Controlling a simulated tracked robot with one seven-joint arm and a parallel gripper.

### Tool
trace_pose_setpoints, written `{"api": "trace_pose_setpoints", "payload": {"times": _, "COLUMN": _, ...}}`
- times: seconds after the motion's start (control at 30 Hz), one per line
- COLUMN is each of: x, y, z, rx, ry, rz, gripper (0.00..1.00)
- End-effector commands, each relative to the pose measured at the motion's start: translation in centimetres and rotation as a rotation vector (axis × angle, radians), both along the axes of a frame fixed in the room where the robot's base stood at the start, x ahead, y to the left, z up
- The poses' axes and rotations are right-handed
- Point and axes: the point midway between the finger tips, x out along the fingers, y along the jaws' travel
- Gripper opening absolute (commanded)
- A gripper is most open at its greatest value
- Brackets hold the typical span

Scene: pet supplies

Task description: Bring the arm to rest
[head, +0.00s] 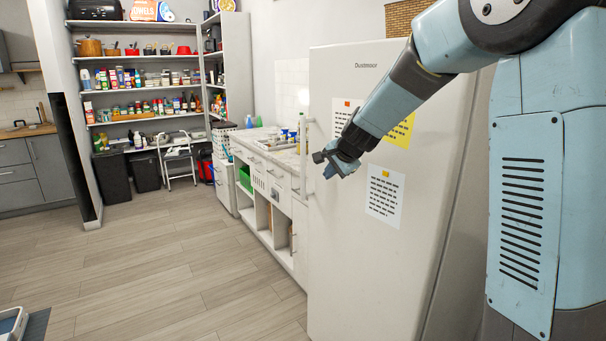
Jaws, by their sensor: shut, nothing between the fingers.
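My gripper (336,165) is at the end of my blue and dark grey arm, which reaches in from the upper right in the head view. It hangs in the air in front of the white fridge (374,262), near the papers on its door. The gripper is small in the picture; its jaws are shut and hold nothing. I cannot tell from this view how far the gripper is from the fridge door.
A white counter unit (283,222) with bottles on top stands left of the fridge. Full shelves (142,92) fill the back wall, with dark bins (112,176) and a step stool (179,158) below. The wooden floor (160,265) is largely clear.

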Motion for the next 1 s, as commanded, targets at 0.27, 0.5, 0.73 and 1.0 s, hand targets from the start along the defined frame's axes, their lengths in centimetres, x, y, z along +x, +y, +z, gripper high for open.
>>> {"api": "trace_pose_setpoints", "payload": {"times": 0.27, "x": -8.3, "y": -3.8, "z": 4.3, "rx": -0.119, "ry": -0.022, "rz": 0.166, "gripper": 0.0}}
{"api": "trace_pose_setpoints", "payload": {"times": 0.5, "x": -15.8, "y": -6.8, "z": 6.3, "rx": -0.247, "ry": -0.031, "rz": 0.303, "gripper": 0.0}}
{"api": "trace_pose_setpoints", "payload": {"times": 0.73, "x": -23.2, "y": -9.6, "z": 6.9, "rx": -0.389, "ry": -0.03, "rz": 0.421, "gripper": 0.0}}
{"api": "trace_pose_setpoints", "payload": {"times": 1.0, "x": -31.6, "y": -12.6, "z": 6.2, "rx": -0.571, "ry": -0.006, "rz": 0.539, "gripper": 0.0}}
